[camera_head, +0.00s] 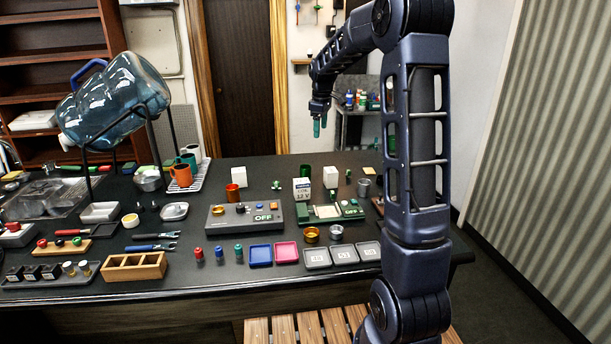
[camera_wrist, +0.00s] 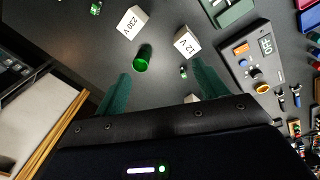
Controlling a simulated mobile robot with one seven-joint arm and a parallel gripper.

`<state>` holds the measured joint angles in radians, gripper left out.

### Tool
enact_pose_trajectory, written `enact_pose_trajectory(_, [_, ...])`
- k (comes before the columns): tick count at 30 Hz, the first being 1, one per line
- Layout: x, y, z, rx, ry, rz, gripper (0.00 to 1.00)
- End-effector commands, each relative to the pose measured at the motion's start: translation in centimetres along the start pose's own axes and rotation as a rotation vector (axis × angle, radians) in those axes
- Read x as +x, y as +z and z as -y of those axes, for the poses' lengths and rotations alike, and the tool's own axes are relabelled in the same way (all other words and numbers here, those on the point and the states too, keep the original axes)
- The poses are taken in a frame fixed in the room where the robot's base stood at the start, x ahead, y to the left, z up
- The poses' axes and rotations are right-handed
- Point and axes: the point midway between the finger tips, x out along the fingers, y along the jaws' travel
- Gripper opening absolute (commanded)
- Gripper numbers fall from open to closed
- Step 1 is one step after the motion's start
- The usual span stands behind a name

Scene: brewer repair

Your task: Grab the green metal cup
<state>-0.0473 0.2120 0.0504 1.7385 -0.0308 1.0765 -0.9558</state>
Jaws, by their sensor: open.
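The green metal cup (camera_head: 305,171) stands on the dark table toward the back, partly hidden behind a white 12 V box (camera_head: 302,189). In the wrist view the green cup (camera_wrist: 142,58) lies ahead of the fingertips, between the two labelled white boxes. My gripper (camera_head: 318,128) hangs above the far side of the table, fingers pointing down. In the wrist view my gripper (camera_wrist: 163,80) has its two teal fingers wide apart with nothing between them. The cup is apart from both fingers.
The 12 V box (camera_wrist: 187,42) and the 220 V box (camera_wrist: 132,22) flank the cup closely. A large water bottle (camera_head: 115,100) is at the left.

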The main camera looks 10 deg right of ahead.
Motion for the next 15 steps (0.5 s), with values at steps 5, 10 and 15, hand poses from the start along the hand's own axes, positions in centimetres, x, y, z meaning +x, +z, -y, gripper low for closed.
enact_pose_trajectory(5, [3.9,-3.1,-3.4,-0.120,-0.033,0.014,0.72])
enact_pose_trajectory(10, [7.9,-5.7,-6.2,-0.234,-0.064,0.023,0.72])
enact_pose_trajectory(15, [11.8,-8.0,-8.4,-0.338,-0.092,0.027,0.72])
